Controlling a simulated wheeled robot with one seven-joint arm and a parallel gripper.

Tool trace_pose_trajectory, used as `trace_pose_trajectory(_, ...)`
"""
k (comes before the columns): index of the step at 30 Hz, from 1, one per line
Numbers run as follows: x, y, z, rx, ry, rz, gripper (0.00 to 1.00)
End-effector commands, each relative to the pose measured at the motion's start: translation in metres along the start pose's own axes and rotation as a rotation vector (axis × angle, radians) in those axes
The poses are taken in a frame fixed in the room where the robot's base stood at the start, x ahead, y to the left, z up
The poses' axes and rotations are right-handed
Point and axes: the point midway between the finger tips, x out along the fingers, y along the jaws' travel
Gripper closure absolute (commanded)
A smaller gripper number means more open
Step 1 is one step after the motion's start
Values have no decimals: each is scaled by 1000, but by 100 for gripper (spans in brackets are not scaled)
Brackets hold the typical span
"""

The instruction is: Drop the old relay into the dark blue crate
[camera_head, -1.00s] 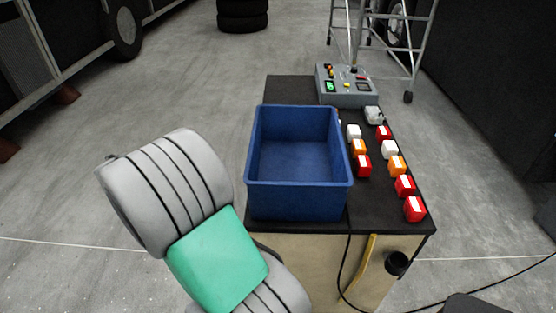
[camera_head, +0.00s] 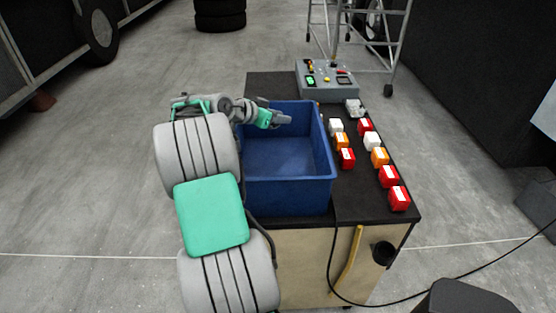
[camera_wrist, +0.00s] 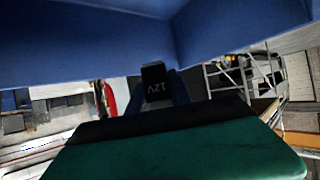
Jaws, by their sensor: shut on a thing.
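The dark blue crate (camera_head: 285,195) stands open and upright on the black-topped bench, and its visible inside looks empty. My gripper (camera_head: 286,119) is over the far part of the crate, near the rim. In the wrist view my gripper (camera_wrist: 162,98) is shut on a small black relay (camera_wrist: 153,80) marked "12V". The crate's blue walls (camera_wrist: 80,40) fill the top of that view, beyond the relay. The relay cannot be made out in the head view.
Several red, orange and white blocks (camera_head: 389,176) stand in rows right of the crate. A grey control box (camera_head: 327,80) sits behind them on the bench top (camera_head: 345,206). A black cable hangs at the front. A scaffold (camera_head: 390,55) stands behind.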

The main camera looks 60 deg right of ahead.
Motion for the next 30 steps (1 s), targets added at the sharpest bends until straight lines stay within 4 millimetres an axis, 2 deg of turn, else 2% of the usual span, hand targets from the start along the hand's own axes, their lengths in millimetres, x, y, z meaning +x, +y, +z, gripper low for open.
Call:
trace_pose_trajectory(1, 6, 0, 10, -2, 0, 0, 100)
trace_pose_trajectory(6, 14, 0, 25, -1, 0, -2, 100)
trace_pose_trajectory(14, 14, 0, 27, 0, 0, -2, 100)
trace_pose_trajectory(15, 14, 0, 27, -1, 0, -2, 73)
trace_pose_trajectory(24, 14, 0, 27, -1, 1, -2, 50)
trace_pose_trajectory(30, 14, -1, 27, -1, 0, -2, 50)
